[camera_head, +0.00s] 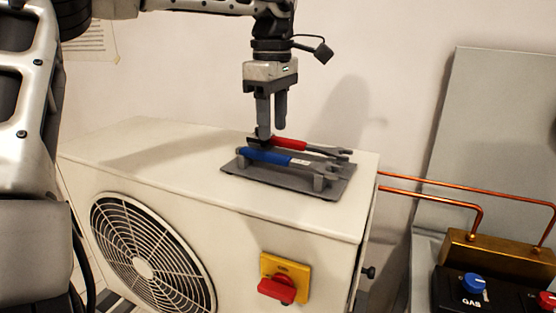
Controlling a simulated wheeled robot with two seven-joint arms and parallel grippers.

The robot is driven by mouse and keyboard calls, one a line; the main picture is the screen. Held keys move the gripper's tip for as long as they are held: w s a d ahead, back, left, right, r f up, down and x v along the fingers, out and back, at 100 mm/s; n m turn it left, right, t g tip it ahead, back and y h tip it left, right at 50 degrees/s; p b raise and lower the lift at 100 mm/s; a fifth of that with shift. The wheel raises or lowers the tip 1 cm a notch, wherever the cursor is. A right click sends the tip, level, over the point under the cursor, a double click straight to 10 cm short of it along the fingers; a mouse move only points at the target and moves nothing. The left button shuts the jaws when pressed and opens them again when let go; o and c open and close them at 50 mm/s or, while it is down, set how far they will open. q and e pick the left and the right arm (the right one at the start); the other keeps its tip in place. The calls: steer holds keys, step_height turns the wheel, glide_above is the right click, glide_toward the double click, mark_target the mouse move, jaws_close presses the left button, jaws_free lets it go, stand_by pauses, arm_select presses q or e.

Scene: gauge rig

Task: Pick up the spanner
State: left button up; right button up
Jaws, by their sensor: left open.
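Two spanner-like tools lie side by side on a dark grey rack (325,190) on top of a white outdoor unit. The nearer spanner has a blue handle (268,157); the farther one has a red handle (290,144). Their grey heads point right. My left gripper (272,132) points down above the left end of the tools, fingers apart. Its fingertips are close to the handles; I cannot tell whether they touch. Nothing shows held between the fingers. My right gripper is not in view.
The white unit (150,160) has a fan grille (143,265) and a red knob (276,289) on its front. Copper pipes (450,189) run right to a gauge block (490,257) with a blue knob (473,283). The unit's top is clear left of the rack.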

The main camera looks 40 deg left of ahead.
mark_target(274, 153)
arm_select(q)
step_height(274, 153, down, 4)
steer(key=shift+s+d+f+p, duration=0.1)
steer(key=shift+d+f+p, duration=0.1)
steer(key=shift+p, duration=0.1)
steer(key=shift+f, duration=0.45)
jaws_close()
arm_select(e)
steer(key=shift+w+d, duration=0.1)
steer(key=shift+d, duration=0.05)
arm_select(q)
steer(key=shift+r, duration=0.1)
steer(key=shift+r, duration=0.55)
steer(key=s+d+r+b, duration=0.2)
steer(key=s+d+r, duration=0.7)
steer(key=s+r, duration=0.1)
steer(key=shift+d+r+b, duration=0.4)
steer(key=shift+r, duration=0.5)
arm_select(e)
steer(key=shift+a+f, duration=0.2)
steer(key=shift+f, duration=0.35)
